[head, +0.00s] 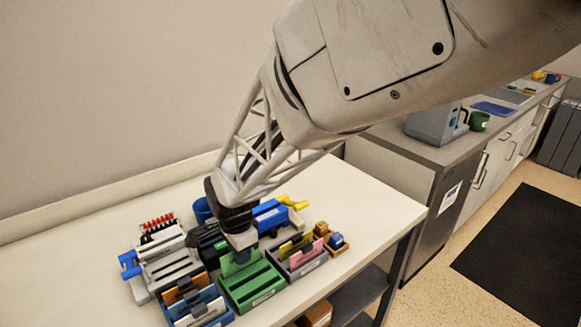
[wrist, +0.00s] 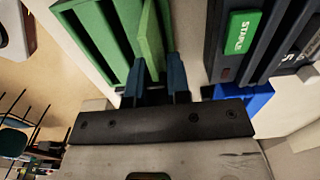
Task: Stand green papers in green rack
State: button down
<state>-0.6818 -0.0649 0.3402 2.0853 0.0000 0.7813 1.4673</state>
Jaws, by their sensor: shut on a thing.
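The green rack (head: 265,285) stands near the front of the white table, with dark slots across its top. In the wrist view the green rack (wrist: 98,35) fills the upper left. My gripper (head: 240,257) is above the rack's back left part. In the wrist view my gripper (wrist: 154,78) has its two blue fingers shut on a green paper (wrist: 151,38). The paper is on edge and overlaps the rack's right side; whether its lower edge is inside a slot cannot be told. No other green paper is clearly seen.
A blue rack (head: 214,318) with orange and blue papers stands close on the left. A grey rack (head: 312,267) with yellow and pink papers stands close on the right. A dark box with a green label (wrist: 236,32) is near my gripper.

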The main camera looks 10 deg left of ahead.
jog(key=shift+f, duration=0.75)
jog(key=c, duration=1)
grip_release()
jog(key=shift+r, duration=4.4)
jog(key=shift+r, duration=0.1)
